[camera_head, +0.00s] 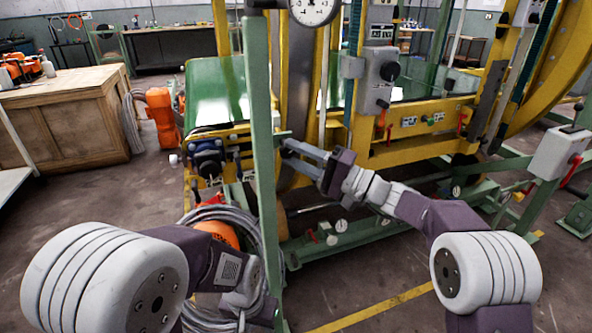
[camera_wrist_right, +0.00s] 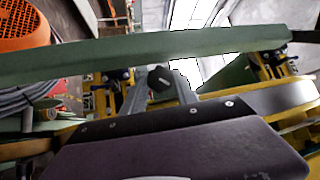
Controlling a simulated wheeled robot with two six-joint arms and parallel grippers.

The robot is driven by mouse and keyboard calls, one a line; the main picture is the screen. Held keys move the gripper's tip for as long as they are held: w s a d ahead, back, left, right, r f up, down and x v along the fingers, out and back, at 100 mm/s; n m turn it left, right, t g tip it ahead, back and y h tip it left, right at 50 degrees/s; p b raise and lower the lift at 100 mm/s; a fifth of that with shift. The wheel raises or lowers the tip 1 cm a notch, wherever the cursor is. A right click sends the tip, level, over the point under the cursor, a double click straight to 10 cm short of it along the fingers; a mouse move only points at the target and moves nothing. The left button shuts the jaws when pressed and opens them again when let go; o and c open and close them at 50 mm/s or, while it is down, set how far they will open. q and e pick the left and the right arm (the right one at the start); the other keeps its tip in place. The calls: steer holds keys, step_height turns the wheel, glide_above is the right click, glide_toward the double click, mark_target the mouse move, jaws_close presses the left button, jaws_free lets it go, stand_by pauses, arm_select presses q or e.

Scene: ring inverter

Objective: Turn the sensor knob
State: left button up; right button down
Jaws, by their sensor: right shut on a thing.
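My right gripper (camera_head: 284,146) reaches left across the machine, its two grey fingers ending beside a green upright post. In the right wrist view, the two fingers of my right gripper (camera_wrist_right: 160,88) stand apart with a small black knob (camera_wrist_right: 160,78) between their ends. They are shut on this knob. In the head view the knob cannot be made out behind the post. I take it for the sensor knob, though no label on it is readable. My left arm comes in at the lower left; its gripper fingers do not show.
The green post (camera_head: 261,140) stands close to the right fingertips; a green bar (camera_wrist_right: 130,55) crosses the wrist view. A grey box (camera_head: 376,85) with another black knob is on the yellow frame. Coiled grey hose (camera_head: 238,222) lies below. A wooden cabinet (camera_head: 75,115) stands left.

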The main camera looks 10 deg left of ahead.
arm_select(q)
steer(key=shift+f+b, duration=1.05)
steer(key=shift+f, duration=0.45)
arm_select(e)
steer(key=shift+f+m+y, duration=0.2)
steer(key=shift+m+y, duration=0.5)
steer(key=c, duration=1.2)
jaws_free()
arm_select(q)
step_height(320, 180, up, 2)
steer(key=shift+r+p, duration=0.1)
steer(key=shift+p, duration=0.95)
arm_select(e)
steer(key=v, duration=0.9)
